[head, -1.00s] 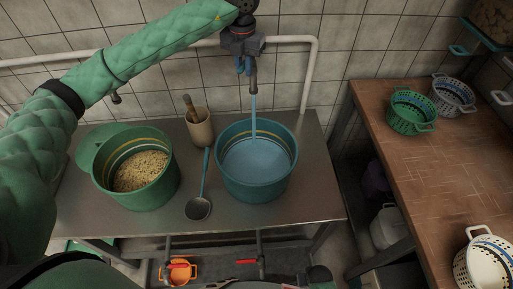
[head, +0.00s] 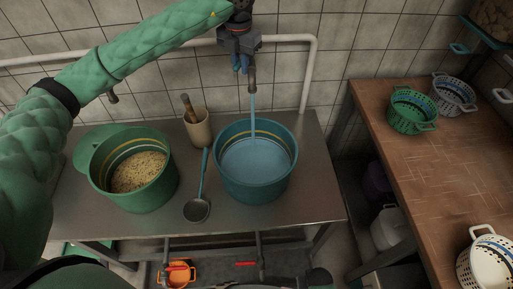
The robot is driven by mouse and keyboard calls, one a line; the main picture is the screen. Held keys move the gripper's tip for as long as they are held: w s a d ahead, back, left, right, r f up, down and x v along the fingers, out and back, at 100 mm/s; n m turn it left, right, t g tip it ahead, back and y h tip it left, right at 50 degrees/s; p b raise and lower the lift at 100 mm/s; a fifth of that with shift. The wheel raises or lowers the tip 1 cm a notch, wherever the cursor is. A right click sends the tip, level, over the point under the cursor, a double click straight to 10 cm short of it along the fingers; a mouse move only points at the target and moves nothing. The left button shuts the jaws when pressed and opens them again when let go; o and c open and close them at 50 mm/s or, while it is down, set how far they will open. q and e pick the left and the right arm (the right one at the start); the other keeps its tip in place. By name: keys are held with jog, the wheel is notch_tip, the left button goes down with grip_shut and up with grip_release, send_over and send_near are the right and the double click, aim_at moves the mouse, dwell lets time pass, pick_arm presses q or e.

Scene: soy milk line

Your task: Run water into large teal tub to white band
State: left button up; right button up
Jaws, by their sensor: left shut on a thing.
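The large teal tub (head: 256,192) stands on the steel table under the tap spout (head: 252,75). A thin stream of water (head: 253,108) falls from the spout into it. Water (head: 255,160) covers the inside of the tub, with its surface below the rim. A yellow band and a paler band show on the inner wall above the water; the exact gap to the white band is hard to tell. My left gripper (head: 240,61) is at the tap, above the tub, shut on the blue tap handle (head: 236,66).
A green tub (head: 150,192) of soaked beans stands at left. A wooden table (head: 440,150) at right holds green (head: 412,112), grey (head: 453,95) and white (head: 485,262) baskets.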

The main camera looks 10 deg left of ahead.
dwell(0.3)
pick_arm(q)
jog(key=shift+a+f+b, duration=0.1)
jog(key=shift+f+b, duration=0.1)
jog(key=shift+b, duration=0.2)
jog(key=shift+w+a+m+b, duration=0.15)
jog(key=shift+m+b, duration=0.15)
jog(key=shift+m, duration=0.2)
jog(key=shift+r, duration=0.2)
dwell(2.4)
jog(key=m+b, duration=0.1)
jog(key=w+a+m+b, duration=0.1)
jog(key=m+b, duration=0.3)
jog(key=shift+w+a, duration=0.2)
jog(key=shift+a, duration=0.2)
